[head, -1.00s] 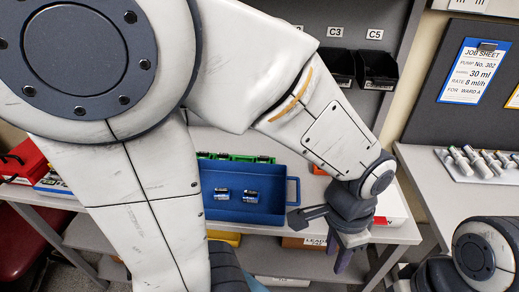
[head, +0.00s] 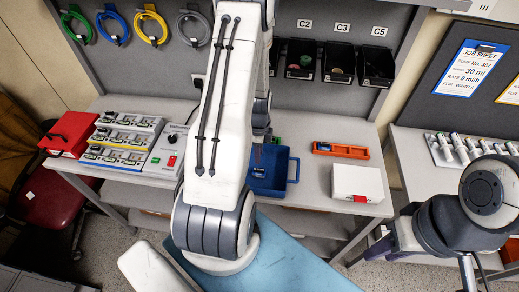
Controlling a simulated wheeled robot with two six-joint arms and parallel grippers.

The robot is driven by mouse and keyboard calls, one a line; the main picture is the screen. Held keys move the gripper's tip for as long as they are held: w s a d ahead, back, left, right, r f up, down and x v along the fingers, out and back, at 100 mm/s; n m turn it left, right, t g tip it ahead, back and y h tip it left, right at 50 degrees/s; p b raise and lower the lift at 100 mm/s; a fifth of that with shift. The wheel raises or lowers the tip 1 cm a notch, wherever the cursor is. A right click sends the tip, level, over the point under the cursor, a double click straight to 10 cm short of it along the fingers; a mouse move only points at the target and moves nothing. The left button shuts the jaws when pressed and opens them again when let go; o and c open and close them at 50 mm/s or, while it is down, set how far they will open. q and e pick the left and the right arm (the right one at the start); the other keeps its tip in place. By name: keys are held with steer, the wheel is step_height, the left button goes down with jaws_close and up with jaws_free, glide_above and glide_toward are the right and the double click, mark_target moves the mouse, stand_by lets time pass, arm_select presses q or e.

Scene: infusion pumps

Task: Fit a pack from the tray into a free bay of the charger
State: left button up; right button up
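The blue tray (head: 271,188) stands on the bench in the middle. One small pack (head: 258,172) shows in it; the tray's left part is hidden behind my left arm. The charger (head: 125,139) is the grey unit with several rows of bays on the left of the bench; the bays are too small to tell which are free. My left gripper (head: 258,153) points down at the tray, partly hidden by my own arm, and its fingers are too small to read. My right arm (head: 452,222) is at the lower right, and its fingers cannot be made out clearly.
A red box (head: 69,134) stands left of the charger, and a panel with a red switch (head: 172,160) stands right of it. An orange holder (head: 340,150) and a white box (head: 358,182) are right of the tray. Black bins (head: 339,64) hang behind.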

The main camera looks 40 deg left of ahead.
mark_target(259, 169)
arm_select(q)
step_height(259, 169, down, 8)
steer(key=b, duration=0.6)
jaws_close()
steer(key=shift+r+p, duration=3.2)
steer(key=shift+r, duration=0.8)
